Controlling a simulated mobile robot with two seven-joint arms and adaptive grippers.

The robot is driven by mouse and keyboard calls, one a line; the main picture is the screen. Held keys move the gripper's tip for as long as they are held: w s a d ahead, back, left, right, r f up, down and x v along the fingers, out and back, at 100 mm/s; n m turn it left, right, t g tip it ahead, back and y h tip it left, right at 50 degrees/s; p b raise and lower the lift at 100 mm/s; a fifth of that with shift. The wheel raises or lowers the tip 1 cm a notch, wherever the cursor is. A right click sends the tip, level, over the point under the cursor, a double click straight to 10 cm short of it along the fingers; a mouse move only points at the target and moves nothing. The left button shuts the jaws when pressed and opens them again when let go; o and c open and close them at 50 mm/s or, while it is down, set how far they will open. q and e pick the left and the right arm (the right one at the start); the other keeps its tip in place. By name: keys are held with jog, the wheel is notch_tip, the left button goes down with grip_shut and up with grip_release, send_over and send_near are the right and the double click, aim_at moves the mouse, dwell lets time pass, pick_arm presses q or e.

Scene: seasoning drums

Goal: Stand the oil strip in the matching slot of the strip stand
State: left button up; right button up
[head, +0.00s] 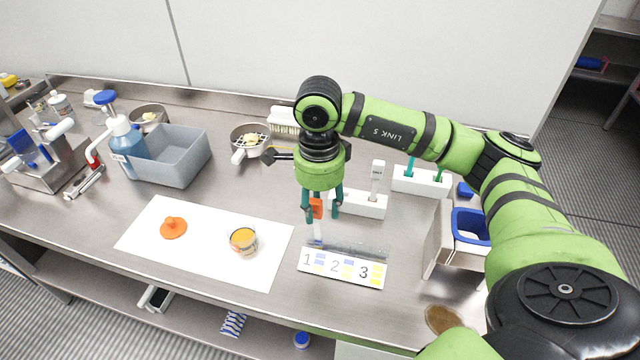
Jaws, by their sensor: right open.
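My right gripper (322,212) points down over the middle of the counter, fingers apart. An orange piece (316,208) shows between its fingers. A narrow pale strip with a bluish end (318,232) shows just below, above the back edge of the number card. It may be one strip with the orange piece; I cannot tell, nor whether it touches the counter. The white strip stand (372,206) is just right of the gripper, its left end partly hidden by a finger. A white labelled strip (377,172) stands upright in it. My left gripper is out of view.
A card numbered 1, 2, 3 (342,268) lies in front of the gripper. A white mat (190,262) holds an orange knobbed piece (173,228) and a small tin (243,241). A white holder with green handles (421,181) is behind right. A grey bin (185,160) is left.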

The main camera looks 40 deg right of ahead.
jog(key=shift+r+p, duration=0.5)
jog(key=shift+r, duration=0.1)
notch_tip(320, 180, up, 5)
jog(key=shift+b, duration=1.05)
notch_tip(320, 180, up, 7)
jog(key=shift+f+p, duration=0.15)
jog(key=shift+p, duration=0.3)
jog(key=shift+a, duration=0.1)
